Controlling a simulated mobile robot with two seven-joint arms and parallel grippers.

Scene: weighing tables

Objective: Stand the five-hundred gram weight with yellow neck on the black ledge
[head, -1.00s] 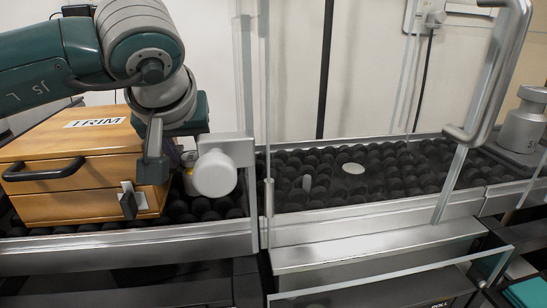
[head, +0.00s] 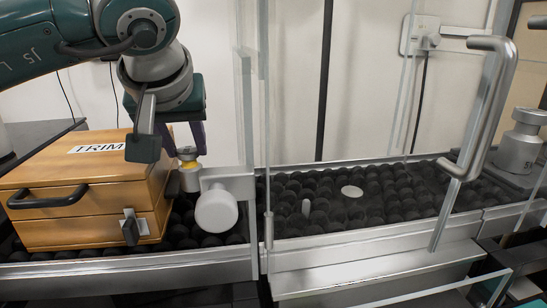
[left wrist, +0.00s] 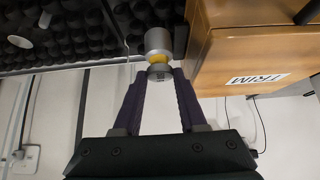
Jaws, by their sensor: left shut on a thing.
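The grey metal weight with a yellow neck (head: 189,177) hangs upright from my left gripper (head: 185,147), whose dark fingers are shut on its top knob. In the left wrist view the weight (left wrist: 158,42) shows its round body beyond the fingertips (left wrist: 159,72), with the yellow neck between. It is close beside the wooden TRIM box (head: 85,225) and above the black rollers; any gap to the box is hard to judge. A dark flat surface (head: 40,138) lies behind the box; I cannot tell whether it is the black ledge. My right gripper is out of view.
A white cylinder on a bracket (head: 216,210) stands just right of the weight. Clear glass panels (head: 247,150) and a metal handle (head: 490,100) frame the roller bed (head: 400,195). A large grey weight (head: 520,150) stands at the far right. A pale disc (head: 352,191) lies on the rollers.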

